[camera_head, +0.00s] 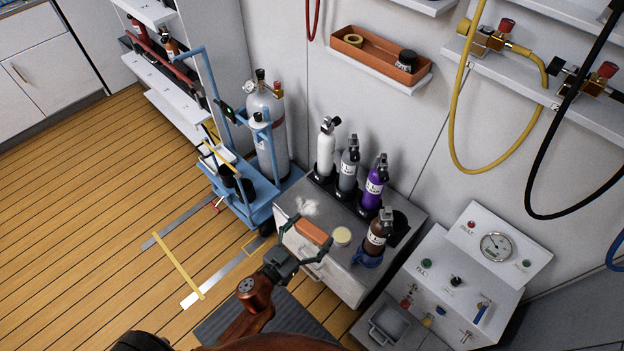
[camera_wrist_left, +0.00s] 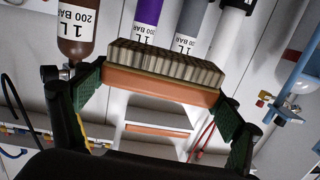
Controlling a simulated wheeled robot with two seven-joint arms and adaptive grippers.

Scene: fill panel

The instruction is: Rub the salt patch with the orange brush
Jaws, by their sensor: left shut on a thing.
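The orange brush (camera_head: 313,232) is held between the fingers of my left gripper (camera_head: 305,241), over the front part of the grey cabinet top. In the left wrist view the brush (camera_wrist_left: 160,88) lies across between the two green finger pads, its pale bristles pointing away from the palm. The salt patch (camera_head: 307,207) is a white, uneven smear on the cabinet top, just beyond the brush in the head view. I cannot tell whether the bristles touch the top. My right gripper is not in view.
White, grey, purple (camera_head: 374,184) and brown (camera_head: 379,233) cylinders stand along the back and right of the cabinet top (camera_head: 352,259). A blue trolley (camera_head: 246,197) with a large cylinder stands at left; a control panel at right.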

